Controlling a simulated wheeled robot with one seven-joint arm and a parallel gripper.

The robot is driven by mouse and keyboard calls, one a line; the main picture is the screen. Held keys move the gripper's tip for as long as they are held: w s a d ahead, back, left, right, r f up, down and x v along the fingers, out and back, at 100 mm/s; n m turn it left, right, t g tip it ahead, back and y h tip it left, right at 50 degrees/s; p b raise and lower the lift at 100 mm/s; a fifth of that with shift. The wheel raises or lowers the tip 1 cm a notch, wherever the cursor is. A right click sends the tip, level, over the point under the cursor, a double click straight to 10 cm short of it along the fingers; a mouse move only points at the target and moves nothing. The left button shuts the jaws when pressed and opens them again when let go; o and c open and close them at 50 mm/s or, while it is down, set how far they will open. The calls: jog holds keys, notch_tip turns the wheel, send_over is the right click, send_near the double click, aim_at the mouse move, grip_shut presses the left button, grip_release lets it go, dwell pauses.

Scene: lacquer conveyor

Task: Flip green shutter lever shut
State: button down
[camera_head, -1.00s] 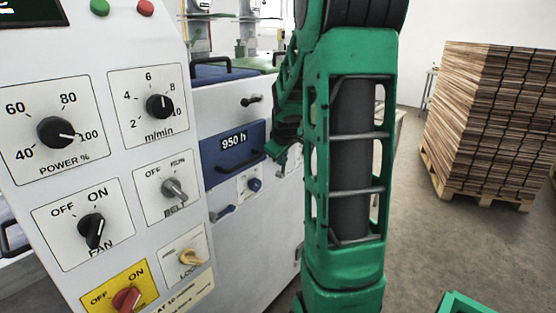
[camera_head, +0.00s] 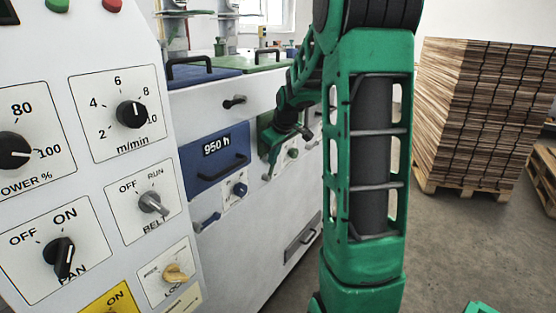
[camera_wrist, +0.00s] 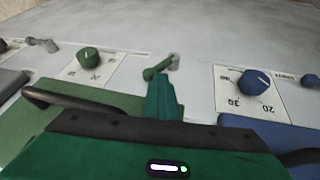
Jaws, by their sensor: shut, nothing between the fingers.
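The green shutter lever (camera_wrist: 157,68) shows in the wrist view, a short green handle on a grey pivot on the white machine front. It points left from its pivot, at a slant. My gripper (camera_wrist: 164,97) is shut and empty. Its fingertips are just below the lever in this view, very close; I cannot tell if they touch it. In the head view my gripper (camera_head: 290,138) is in front of the green panel (camera_head: 266,140), and I cannot make out the lever there.
A green knob (camera_wrist: 89,57) and a blue knob (camera_wrist: 254,82) flank the lever. A black handle (camera_wrist: 75,103) juts out close to my gripper. The blue 950 h panel (camera_head: 215,160) and a blue lever (camera_head: 207,222) are to the left. A pallet stack (camera_head: 485,115) stands at right.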

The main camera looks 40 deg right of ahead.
jog(key=shift+d, duration=0.2)
jog(key=d+v, duration=0.1)
jog(key=v, duration=0.8)
jog(key=shift+a+f+h, duration=0.55)
jog(key=shift+a+h, duration=0.75)
jog(key=shift+a, duration=0.7)
jog(key=x, duration=0.9)
jog(key=shift+f+n+t, duration=0.2)
jog(key=shift+n+t, duration=0.1)
jog(key=shift+d, duration=0.1)
